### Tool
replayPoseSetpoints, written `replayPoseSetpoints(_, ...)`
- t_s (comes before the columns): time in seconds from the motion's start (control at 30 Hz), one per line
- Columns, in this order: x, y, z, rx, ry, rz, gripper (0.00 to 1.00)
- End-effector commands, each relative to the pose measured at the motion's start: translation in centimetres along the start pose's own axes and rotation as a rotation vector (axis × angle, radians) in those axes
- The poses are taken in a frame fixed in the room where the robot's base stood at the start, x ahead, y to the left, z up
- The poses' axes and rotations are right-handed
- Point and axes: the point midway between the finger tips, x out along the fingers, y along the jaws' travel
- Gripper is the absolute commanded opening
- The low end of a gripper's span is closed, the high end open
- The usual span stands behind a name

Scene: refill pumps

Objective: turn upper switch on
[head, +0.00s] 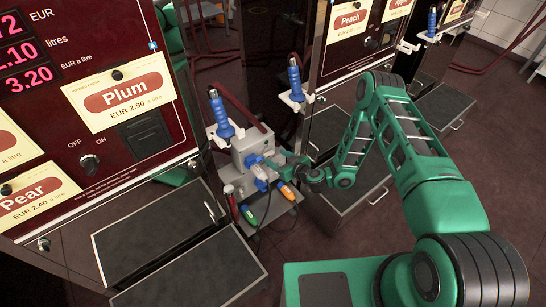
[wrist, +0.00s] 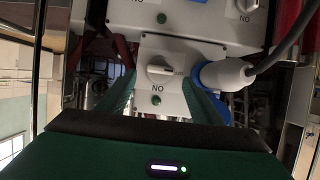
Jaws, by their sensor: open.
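The grey switch box (head: 247,147) stands on a post between the pump cabinets in the head view. In the wrist view the box appears upside down. A pale rotary switch (wrist: 160,71) with a "NO"-looking label and a small dark green lamp sits on the nearer grey housing. Its handle lies roughly level. A second switch (wrist: 245,5) is cut off at the top right. My gripper (wrist: 160,88) is open, its green fingers on either side of the nearer switch in the picture. I cannot tell whether they touch it. In the head view my gripper (head: 285,170) is beside the box.
A blue plug (wrist: 225,75) with a grey cable sits close to the right finger. Blue-handled nozzles (head: 221,115) stand nearby. The Plum cabinet (head: 120,97) and dark step boxes (head: 155,235) bound the space on the left.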

Motion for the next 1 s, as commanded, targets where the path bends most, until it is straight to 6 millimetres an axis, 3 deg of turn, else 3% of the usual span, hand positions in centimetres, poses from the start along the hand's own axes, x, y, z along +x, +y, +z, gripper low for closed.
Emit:
replayPoseSetpoints(0.3, 3.1, 0.0, 0.0, 0.001, 0.001, 0.001, 0.59)
replayPoseSetpoints(0.63, 3.3, 0.0, 0.0, 0.001, -0.001, 0.001, 0.59)
replayPoseSetpoints(0.8, 3.3, 0.1, 0.0, 0.001, -0.001, 0.001, 0.19)
replayPoseSetpoints(1.0, 3.3, 0.1, 0.0, 0.004, -0.001, 0.000, 0.18)
